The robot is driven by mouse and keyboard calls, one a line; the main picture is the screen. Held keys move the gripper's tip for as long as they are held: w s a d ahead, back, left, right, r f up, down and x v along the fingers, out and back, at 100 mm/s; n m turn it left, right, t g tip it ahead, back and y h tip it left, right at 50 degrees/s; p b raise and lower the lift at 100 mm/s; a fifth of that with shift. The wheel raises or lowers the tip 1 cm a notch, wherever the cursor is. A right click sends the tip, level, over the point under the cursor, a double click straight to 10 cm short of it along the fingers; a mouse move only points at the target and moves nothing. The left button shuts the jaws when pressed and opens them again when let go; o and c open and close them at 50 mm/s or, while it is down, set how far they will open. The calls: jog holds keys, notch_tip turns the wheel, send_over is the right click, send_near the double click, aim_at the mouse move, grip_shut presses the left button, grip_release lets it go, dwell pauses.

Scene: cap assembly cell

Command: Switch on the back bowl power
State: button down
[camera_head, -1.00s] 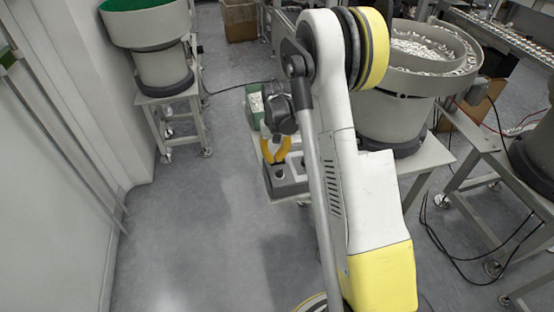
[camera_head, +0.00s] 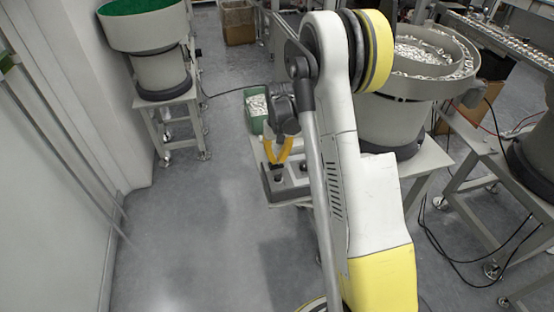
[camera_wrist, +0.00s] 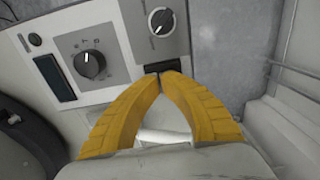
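The grey control box (camera_head: 288,192) sits at the edge of the bowl feeder's table. In the wrist view its panel (camera_wrist: 120,70) shows a large knob (camera_wrist: 90,63), a second knob (camera_wrist: 161,20), a dark display (camera_wrist: 55,77) and a round black button (camera_wrist: 35,38). A black rectangular switch (camera_wrist: 162,67) lies below the second knob. My gripper (camera_wrist: 161,76) has its yellow fingertips together right at this switch, partly covering it. I cannot tell whether they touch it. My gripper also shows above the box in the head view (camera_head: 277,166), holding nothing visible.
A bowl feeder (camera_head: 395,115) filled with shiny pieces stands right behind my arm. A green bin (camera_head: 253,122) of pieces is behind the gripper. A green-lined bowl (camera_head: 145,30) stands on a stand at left. Floor (camera_head: 190,230) at left is free.

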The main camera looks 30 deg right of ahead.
notch_tip(320, 180, up, 13)
jog(key=d+p, duration=0.1)
jog(key=p, duration=0.4)
jog(key=shift+s+r, duration=0.2)
